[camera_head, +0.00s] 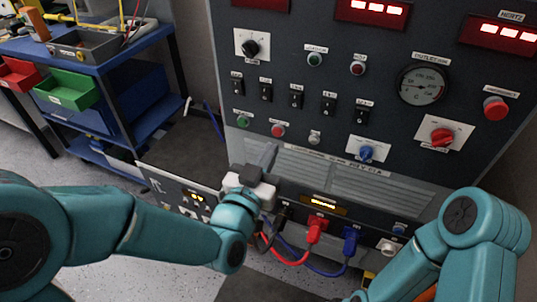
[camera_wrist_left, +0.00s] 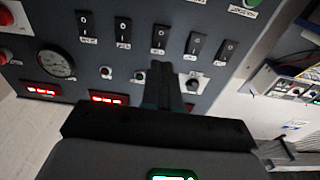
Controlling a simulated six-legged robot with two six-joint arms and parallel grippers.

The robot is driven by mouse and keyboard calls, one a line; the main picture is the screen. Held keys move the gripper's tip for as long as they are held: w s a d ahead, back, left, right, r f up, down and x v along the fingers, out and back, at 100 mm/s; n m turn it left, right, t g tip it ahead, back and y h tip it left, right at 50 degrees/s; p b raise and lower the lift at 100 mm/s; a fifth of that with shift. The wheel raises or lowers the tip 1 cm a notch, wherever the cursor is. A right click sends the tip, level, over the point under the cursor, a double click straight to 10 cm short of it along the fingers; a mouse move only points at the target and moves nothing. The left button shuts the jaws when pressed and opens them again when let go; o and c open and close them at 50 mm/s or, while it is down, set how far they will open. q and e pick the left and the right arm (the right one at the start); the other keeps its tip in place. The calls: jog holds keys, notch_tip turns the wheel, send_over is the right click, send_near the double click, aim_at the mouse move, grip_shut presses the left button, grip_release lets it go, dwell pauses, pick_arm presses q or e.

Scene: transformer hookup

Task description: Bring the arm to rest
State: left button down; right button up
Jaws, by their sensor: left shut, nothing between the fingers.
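My left arm (camera_head: 150,225) reaches in from the left across the lower part of the scene. My left gripper (camera_head: 268,155) is in front of the cabinet's lower panel, above the plugs. In the left wrist view its fingers (camera_wrist_left: 165,72) are together and empty, with the panel's switches behind them. My right arm (camera_head: 475,235) is bent at the lower right, and its gripper is out of view.
The dark control cabinet (camera_head: 310,140) carries switches, knobs and a round gauge (camera_head: 423,85). Black (camera_head: 283,214), red (camera_head: 316,229) and blue (camera_head: 350,241) plugs with cables sit below. A blue cart (camera_head: 100,85) with bins stands left. Floor between is partly clear.

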pick_arm(q)
jog(key=a+f+n+g+y, duration=0.1)
jog(key=a+f+g+y, duration=0.3)
jog(key=f, duration=0.7)
jog(key=a+f+n+g, duration=0.1)
jog(key=a+f+n, duration=0.1)
jog(key=a+f, duration=0.65)
jog(key=s+f+g, duration=0.5)
jog(key=s+f, duration=0.2)
jog(key=f, duration=0.6)
jog(key=s+d+f+n+g+h, duration=0.1)
jog(key=s+d+f+g, duration=0.15)
jog(key=s, duration=0.45)
jog(key=s+d+f+n+g+h, duration=0.1)
jog(key=s+f+g, duration=0.3)
jog(key=s, duration=0.3)
notch_tip(320, 180, up, 14)
jog(key=p, duration=1.4)
jog(key=shift+s+d+r+n+g+p, duration=0.15)
jog(key=shift+s+n+g+p, duration=0.15)
jog(key=shift+s+g, duration=0.15)
